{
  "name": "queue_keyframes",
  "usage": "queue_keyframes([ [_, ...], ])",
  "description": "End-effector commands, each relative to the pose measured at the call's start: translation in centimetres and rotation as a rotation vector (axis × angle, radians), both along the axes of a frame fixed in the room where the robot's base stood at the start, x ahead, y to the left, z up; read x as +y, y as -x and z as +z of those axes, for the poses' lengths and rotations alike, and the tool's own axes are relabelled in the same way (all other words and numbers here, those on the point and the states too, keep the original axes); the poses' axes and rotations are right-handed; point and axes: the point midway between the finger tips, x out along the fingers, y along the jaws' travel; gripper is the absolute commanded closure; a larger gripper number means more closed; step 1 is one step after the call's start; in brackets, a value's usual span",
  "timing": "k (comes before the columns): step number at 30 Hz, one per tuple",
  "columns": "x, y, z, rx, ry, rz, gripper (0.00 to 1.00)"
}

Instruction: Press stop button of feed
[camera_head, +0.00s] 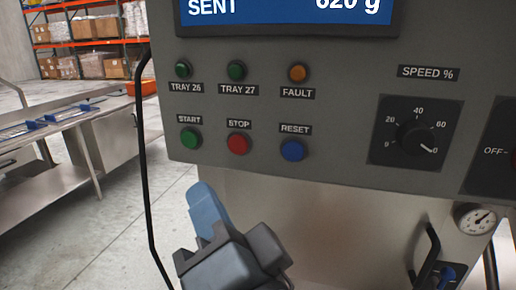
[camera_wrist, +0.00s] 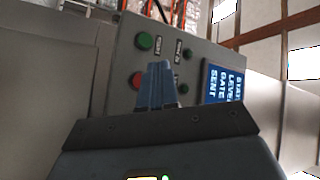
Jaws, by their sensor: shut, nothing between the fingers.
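The red STOP button (camera_head: 237,144) is on the grey control panel, in the lower row between the green START button (camera_head: 190,138) and the blue RESET button (camera_head: 292,150). My gripper (camera_head: 203,192) has its blue fingers together and empty. In the head view its tips are below the panel's lower edge, below and left of STOP, not over it.
A SPEED % dial (camera_head: 416,139) and a display (camera_head: 290,15) reading SENT 620 g are on the panel. Lamps for TRAY 26, TRAY 27 and FAULT (camera_head: 298,73) form the upper row. A black cable (camera_head: 146,170) hangs at the left. A gauge (camera_head: 476,219) is at lower right.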

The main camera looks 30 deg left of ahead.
Motion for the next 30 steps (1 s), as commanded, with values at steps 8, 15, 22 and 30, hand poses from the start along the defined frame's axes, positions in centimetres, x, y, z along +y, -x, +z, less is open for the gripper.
queue_keyframes([
  [8,0.8,0.3,0.9,0.002,-0.009,0.024,1.0],
  [15,0.8,0.2,0.8,0.002,-0.008,0.022,1.0],
  [22,1.2,-1.6,0.6,0.0,-0.009,0.02,1.0],
  [30,2.0,-5.1,0.6,0.0,-0.009,0.019,1.0],
])
